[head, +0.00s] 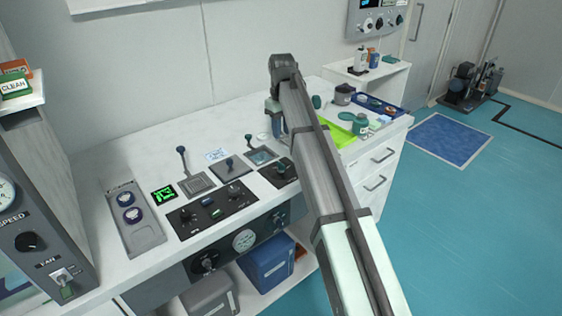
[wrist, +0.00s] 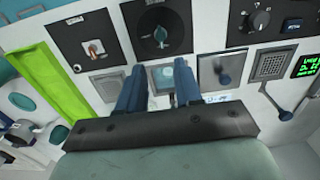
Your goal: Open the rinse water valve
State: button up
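No label reading rinse water is legible, so I cannot tell for certain which control is the valve. A dark panel with a round dial and a green handle (wrist: 160,38) lies just beyond my fingertips in the wrist view. It seems to be the dark knob panel (head: 281,170) at the bench front in the head view. My gripper (wrist: 160,68) is open and empty, its two blue fingers apart above a small bluish recessed panel (wrist: 163,79). In the head view my gripper (head: 277,132) hangs over the bench's back half, partly hidden by my arm.
A blue-knobbed lever (wrist: 225,77) and a speaker-like grille (wrist: 271,66) stand to the right in the wrist view. A lime-green tray (head: 337,132) and a blue tray (head: 379,106) lie on the bench's right. A black two-knob panel (head: 212,208) is at the front.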

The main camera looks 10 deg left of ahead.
aim_at(281, 163)
notch_tip(281, 163, down, 13)
jog(key=shift+a+f, duration=0.15)
dwell(0.5)
jog(key=shift+c, duration=0.4)
grip_shut()
